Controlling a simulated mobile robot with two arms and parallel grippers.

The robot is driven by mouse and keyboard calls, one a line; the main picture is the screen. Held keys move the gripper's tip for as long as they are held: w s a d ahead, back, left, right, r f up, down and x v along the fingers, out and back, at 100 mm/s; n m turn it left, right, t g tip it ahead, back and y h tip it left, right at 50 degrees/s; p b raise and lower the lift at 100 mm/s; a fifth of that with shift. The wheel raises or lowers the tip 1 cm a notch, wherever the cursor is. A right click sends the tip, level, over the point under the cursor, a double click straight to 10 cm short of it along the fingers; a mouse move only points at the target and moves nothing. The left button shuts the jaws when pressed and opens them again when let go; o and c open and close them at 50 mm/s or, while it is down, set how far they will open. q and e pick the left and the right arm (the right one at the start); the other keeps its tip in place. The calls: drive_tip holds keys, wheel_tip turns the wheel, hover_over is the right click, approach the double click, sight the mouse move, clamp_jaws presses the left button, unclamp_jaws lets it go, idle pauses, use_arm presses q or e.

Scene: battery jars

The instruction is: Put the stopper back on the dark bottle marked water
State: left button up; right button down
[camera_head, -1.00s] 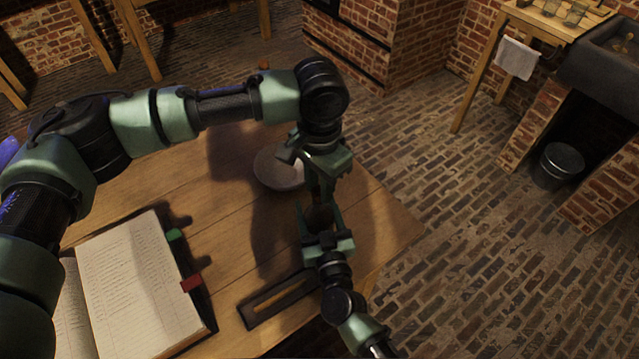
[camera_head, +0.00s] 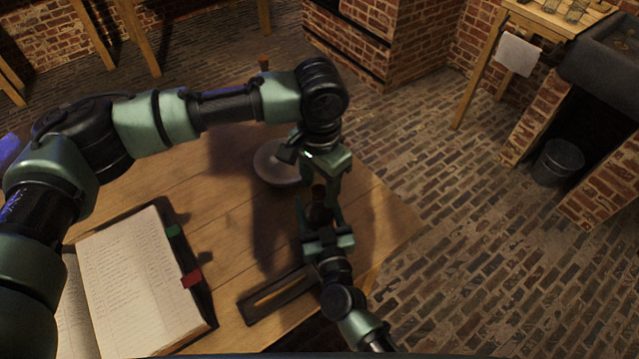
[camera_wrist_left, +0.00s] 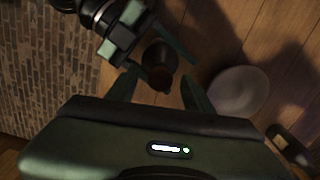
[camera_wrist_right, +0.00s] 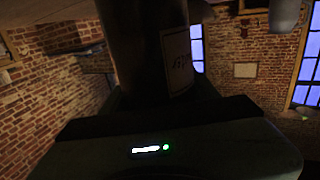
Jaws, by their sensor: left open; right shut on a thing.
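The dark bottle (camera_head: 319,205) is held over the table's right side by my right gripper (camera_head: 319,219), which is shut on it. In the right wrist view the bottle (camera_wrist_right: 133,45) fills the middle, with a pale handwritten label (camera_wrist_right: 177,60) that I cannot read surely. My left gripper (camera_head: 321,186) is open, pointing down just above the bottle. In the left wrist view its fingers stand either side of the bottle (camera_wrist_left: 158,56) and a small brown round top (camera_wrist_left: 160,77). I cannot tell whether this is the seated stopper or the bottle's mouth.
A round grey dish (camera_head: 272,165) sits on the table (camera_head: 215,225) beside the grippers. An open book (camera_head: 135,285) and a dark slotted tray (camera_head: 250,312) lie at the front. A brown-topped thing (camera_head: 264,64) shows behind my left arm. The table's right edge is close.

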use_arm(q)
wheel_tip(320, 180, up, 12)
idle(0.4)
drive_tip(key=shift+f, duration=0.1)
use_arm(e)
drive_tip(key=shift+c, duration=1.6)
unclamp_jaws()
use_arm(q)
drive_tip(key=shift+f+b, duration=0.3)
drive_tip(key=shift+b, duration=0.05)
use_arm(e)
drive_tip(key=v, duration=0.7)
drive_tip(key=shift+s, duration=0.35)
